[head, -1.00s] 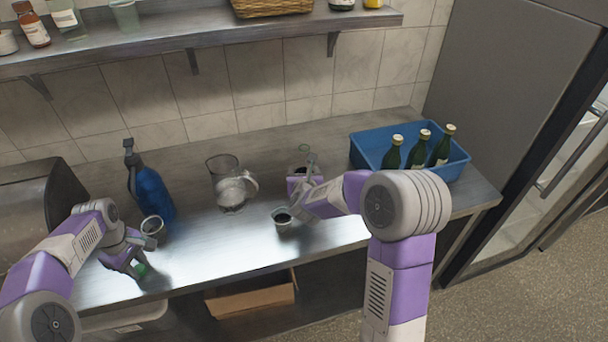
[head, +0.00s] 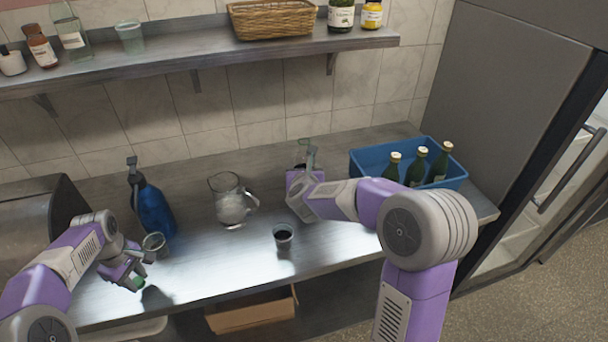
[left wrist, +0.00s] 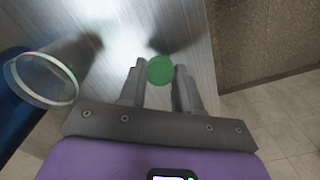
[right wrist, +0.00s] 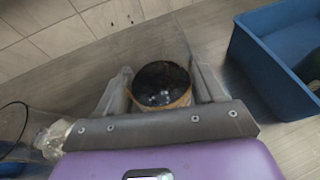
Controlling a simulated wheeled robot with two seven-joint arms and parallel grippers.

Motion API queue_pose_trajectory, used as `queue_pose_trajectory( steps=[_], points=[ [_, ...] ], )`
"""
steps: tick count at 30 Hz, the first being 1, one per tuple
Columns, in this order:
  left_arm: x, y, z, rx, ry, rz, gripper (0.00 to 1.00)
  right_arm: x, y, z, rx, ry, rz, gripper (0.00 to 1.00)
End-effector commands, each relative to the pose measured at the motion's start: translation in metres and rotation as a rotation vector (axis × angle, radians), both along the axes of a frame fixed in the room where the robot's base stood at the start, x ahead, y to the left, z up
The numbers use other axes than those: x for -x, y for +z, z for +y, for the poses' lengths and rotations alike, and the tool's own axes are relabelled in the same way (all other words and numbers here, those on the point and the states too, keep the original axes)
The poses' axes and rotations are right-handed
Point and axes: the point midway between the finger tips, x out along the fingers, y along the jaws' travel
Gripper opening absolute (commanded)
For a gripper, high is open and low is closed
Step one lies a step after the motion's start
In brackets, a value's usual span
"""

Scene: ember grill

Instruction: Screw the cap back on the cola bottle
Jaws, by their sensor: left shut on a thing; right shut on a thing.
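A round green cap (left wrist: 160,70) is between the fingertips of my left gripper (left wrist: 158,76), which is shut on it. In the head view the cap (head: 137,284) shows above the front left of the counter. My right gripper (right wrist: 162,95) is shut around a round dark vessel, seen from its top in the right wrist view. I take this for the cola bottle (right wrist: 162,84). In the head view my right gripper (head: 307,165) is towards the back of the counter and mostly hides the bottle. Cap and bottle are well apart.
A cup of dark liquid (head: 283,234) stands front centre. A glass jug (head: 231,201), an empty glass (head: 155,243) and a blue spray bottle (head: 153,210) stand further left. A blue crate (head: 367,163) with green bottles stands at right. A shelf (head: 200,56) hangs above.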

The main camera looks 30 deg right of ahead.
Motion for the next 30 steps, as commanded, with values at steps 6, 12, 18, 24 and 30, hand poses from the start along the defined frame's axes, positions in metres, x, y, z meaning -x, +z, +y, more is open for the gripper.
queue_pose_trajectory(
  steps=[6, 12, 18, 24, 30],
  points=[
    [0.000, 0.004, 0.000, 0.000, 0.000, 0.000, 0.05, 0.000, 0.013, 0.000, 0.000, -0.001, -0.004, 0.19],
    [0.000, 0.005, 0.000, 0.000, 0.000, 0.000, 0.05, 0.000, 0.017, 0.000, 0.001, 0.000, -0.003, 0.19],
    [0.000, 0.005, 0.000, 0.000, 0.000, 0.000, 0.05, 0.000, 0.017, 0.000, 0.001, 0.000, -0.003, 0.19],
    [0.000, 0.005, 0.000, 0.000, 0.000, 0.000, 0.05, 0.000, 0.017, 0.000, 0.001, 0.000, -0.003, 0.19],
    [0.000, 0.005, 0.000, 0.000, 0.000, 0.000, 0.05, 0.000, 0.017, 0.000, 0.001, 0.000, -0.003, 0.42]
  ],
)
